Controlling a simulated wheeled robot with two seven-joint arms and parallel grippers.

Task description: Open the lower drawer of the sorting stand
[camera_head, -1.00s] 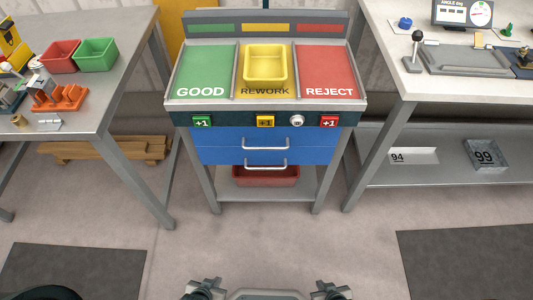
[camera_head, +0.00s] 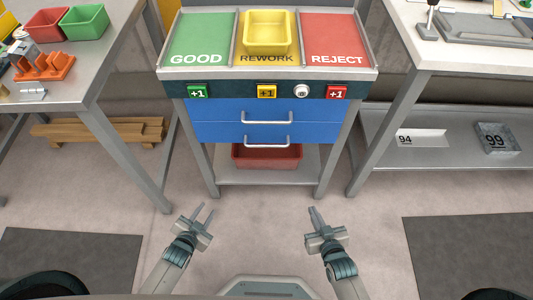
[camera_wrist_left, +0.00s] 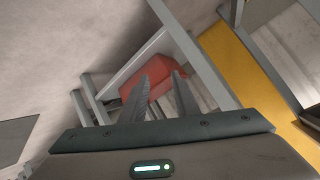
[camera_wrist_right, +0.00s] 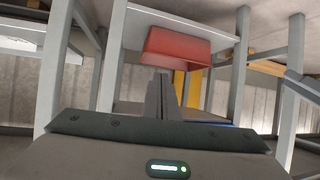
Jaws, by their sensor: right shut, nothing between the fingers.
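The sorting stand (camera_head: 358,76) stands ahead of me with two closed blue drawers. The upper drawer (camera_head: 215,108) has a silver bar handle (camera_head: 267,122). The lower drawer (camera_head: 215,132) has its own bar handle (camera_head: 267,146). My left gripper (camera_head: 205,210) is in front of the stand, low and left of the drawers, with its fingers apart and nothing between them. My right gripper (camera_head: 313,210) is in front of the stand, low and right of the handles, with its fingers together and empty. Neither gripper touches the stand.
A red bin (camera_head: 267,163) sits on the stand's bottom shelf (camera_head: 230,178). Tables flank the stand: the left one (camera_head: 95,95) carries bins, the right one (camera_head: 400,62) has a lower shelf (camera_head: 440,170). The floor before the stand is clear.

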